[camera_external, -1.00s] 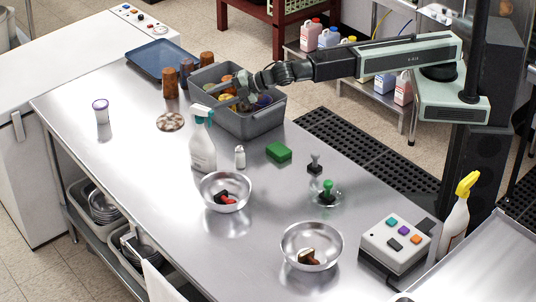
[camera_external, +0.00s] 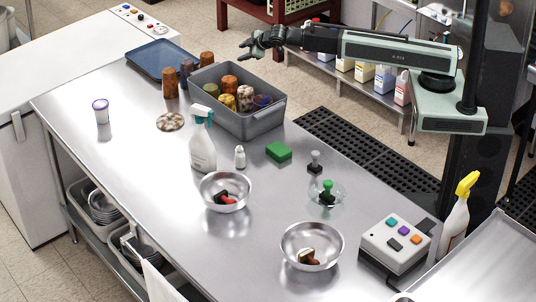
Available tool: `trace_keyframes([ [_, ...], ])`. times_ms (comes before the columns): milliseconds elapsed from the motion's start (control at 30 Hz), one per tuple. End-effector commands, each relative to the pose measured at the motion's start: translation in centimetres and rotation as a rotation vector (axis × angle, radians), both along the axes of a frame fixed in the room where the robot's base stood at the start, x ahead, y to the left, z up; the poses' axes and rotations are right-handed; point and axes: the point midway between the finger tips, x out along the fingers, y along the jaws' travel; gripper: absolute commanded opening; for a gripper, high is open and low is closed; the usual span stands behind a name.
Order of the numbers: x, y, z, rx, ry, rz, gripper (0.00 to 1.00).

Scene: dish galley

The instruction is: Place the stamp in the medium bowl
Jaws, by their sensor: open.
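A small grey-black stamp (camera_external: 314,163) stands upright on the steel counter, right of a green block. A green-handled stamp (camera_external: 327,187) stands in a small clear bowl (camera_external: 341,193). A steel bowl (camera_external: 237,204) at the middle holds a red and black item (camera_external: 224,199). A steel bowl (camera_external: 325,262) nearer the front holds a brown item (camera_external: 307,257), perhaps a stamp. I cannot tell for sure which bowl is the medium one. My gripper (camera_external: 247,51) is open and empty, raised beyond the grey bin, well away from the stamps and bowls.
A grey bin (camera_external: 262,124) holding several jars is below my gripper. A spray bottle (camera_external: 202,146), a shaker (camera_external: 240,157) and a green block (camera_external: 278,151) stand before it. A button box (camera_external: 394,242) is at the right. The left front of the counter is clear.

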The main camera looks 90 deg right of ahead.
Motion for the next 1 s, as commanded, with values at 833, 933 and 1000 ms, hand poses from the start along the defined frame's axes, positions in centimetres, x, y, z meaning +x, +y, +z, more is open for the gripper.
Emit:
trace_keyframes([
  [833, -25.2, 22.0, -5.8, 0.632, 0.67, -0.185, 0.45],
  [933, -25.2, 22.0, -5.7, 0.631, 0.668, -0.184, 0.45],
  [1000, -25.2, 22.0, -5.8, 0.631, 0.668, -0.184, 0.45],
])
